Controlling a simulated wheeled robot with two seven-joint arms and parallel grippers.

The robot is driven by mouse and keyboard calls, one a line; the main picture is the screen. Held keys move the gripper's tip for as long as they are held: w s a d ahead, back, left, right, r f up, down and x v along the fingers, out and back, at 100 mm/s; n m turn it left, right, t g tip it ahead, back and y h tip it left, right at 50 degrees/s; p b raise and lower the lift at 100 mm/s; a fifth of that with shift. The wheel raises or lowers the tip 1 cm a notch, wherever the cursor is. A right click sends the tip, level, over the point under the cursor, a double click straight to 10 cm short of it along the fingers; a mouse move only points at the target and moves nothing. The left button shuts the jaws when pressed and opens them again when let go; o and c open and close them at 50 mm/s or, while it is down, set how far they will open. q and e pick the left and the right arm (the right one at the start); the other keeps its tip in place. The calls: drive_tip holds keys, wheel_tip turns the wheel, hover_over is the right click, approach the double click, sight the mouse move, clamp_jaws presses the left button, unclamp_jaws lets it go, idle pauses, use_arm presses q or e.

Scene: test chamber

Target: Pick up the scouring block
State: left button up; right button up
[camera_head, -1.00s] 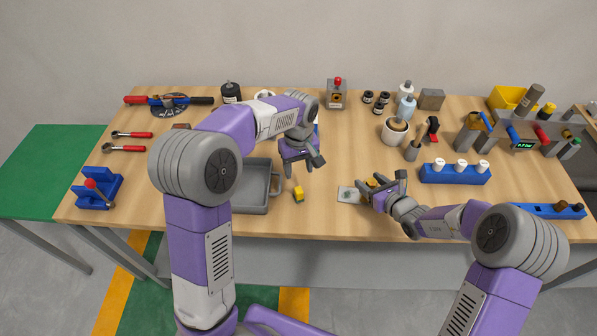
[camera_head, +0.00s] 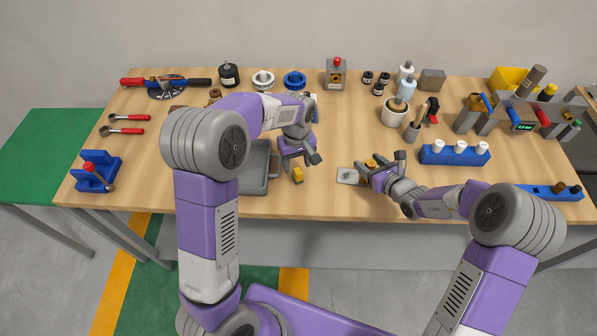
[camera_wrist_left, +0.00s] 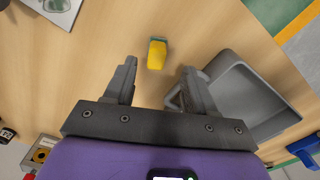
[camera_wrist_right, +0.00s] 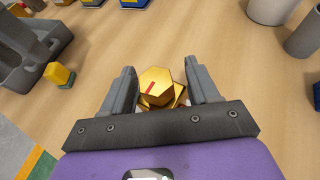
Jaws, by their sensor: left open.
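The scouring block, a small yellow block with a green layer, lies on the table (camera_head: 298,174) right of the grey tray. In the left wrist view the scouring block (camera_wrist_left: 157,53) is just beyond the fingertips, roughly centred between them and not gripped. My left gripper (camera_head: 302,164) is open and empty, close to the block on its far side. My right gripper (camera_head: 382,167) has its fingers spread around brass hexagonal pieces (camera_wrist_right: 156,86), with gaps visible beside them. The block also shows at the left of the right wrist view (camera_wrist_right: 60,74).
The grey tray (camera_wrist_left: 245,92) is beside my left gripper's finger, its handle very near. A printed card (camera_head: 347,176) lies between the block and my right gripper. A blue holder with white pegs (camera_head: 454,155) stands to the right. Bare table lies in front of the block.

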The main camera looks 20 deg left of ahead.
sight(298, 171)
use_arm(q)
drive_tip(key=f, duration=0.6)
drive_tip(key=shift+w, duration=0.3)
drive_tip(key=shift+r, duration=0.1)
clamp_jaws()
wheel_tip(298, 171, up, 10)
drive_tip(key=shift+r, duration=0.1)
